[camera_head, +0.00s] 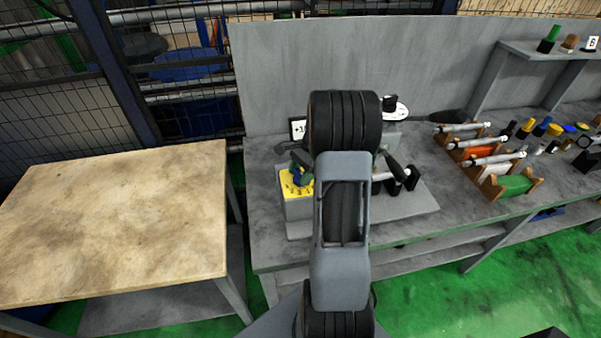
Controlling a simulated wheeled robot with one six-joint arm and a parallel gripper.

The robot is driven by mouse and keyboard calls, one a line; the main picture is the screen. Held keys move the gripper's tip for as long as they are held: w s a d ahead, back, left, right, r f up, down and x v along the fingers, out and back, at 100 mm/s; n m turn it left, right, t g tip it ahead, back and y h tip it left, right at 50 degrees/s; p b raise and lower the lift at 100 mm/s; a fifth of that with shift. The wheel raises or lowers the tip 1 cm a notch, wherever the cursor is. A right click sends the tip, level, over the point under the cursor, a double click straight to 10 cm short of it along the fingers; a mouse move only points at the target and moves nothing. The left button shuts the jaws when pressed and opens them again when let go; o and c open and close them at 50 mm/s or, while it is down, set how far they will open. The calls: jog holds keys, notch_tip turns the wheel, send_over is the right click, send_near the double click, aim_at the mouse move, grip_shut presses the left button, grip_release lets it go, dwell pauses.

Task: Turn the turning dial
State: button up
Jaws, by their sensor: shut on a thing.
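A yellow dial face (291,189) with dark marks sits on the left end of a small grey machine (405,207) on the workbench. A dark blue knob (301,174) stands up from the dial face. My arm crosses the middle of the picture and covers the machine's centre, just right of the dial. I cannot make out my gripper's fingers; that end of the arm is hidden behind the nearer links. Whether anything touches the knob cannot be told.
Black parts (408,179) stick out on the machine's right side. A small display (298,129) stands behind the dial. Racks with rods, including a green holder (517,185), stand at the right of the grey bench (425,150). A bare wooden table (115,225) is at left.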

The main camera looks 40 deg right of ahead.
jog(key=shift+n+g+p, duration=0.35)
jog(key=shift+n+g, duration=0.45)
jog(key=shift+n, duration=1.2)
jog(key=o, duration=0.9)
jog(key=v, duration=1.4)
jog(key=shift+a+b, duration=0.25)
jog(key=shift+b, duration=0.2)
jog(key=shift+a, duration=0.1)
